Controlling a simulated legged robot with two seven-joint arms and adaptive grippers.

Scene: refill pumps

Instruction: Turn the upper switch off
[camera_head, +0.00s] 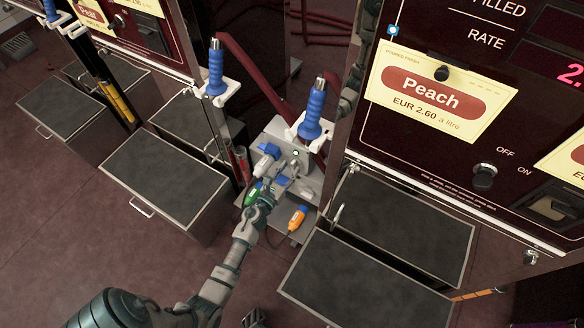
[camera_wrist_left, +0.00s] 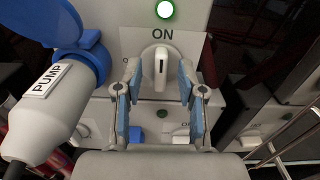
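The upper switch (camera_wrist_left: 161,66) is a white rotary knob on a grey box, with its handle upright towards the ON label. A green lamp (camera_wrist_left: 165,9) glows above it. In the head view the grey switch box (camera_head: 311,176) stands between the pump cabinets. My left gripper (camera_head: 281,183) reaches it from the lower left. In the left wrist view my left gripper (camera_wrist_left: 160,82) is open, with one blue-padded finger on either side of the knob; I cannot tell whether either touches it.
A large plug marked PUMP (camera_wrist_left: 52,107) with a blue collar sits close to the left finger. A lower ON label (camera_wrist_left: 180,113) shows beneath the knob. Blue-handled nozzles (camera_head: 315,108) stand nearby. A Peach cabinet (camera_head: 420,155) rises at right.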

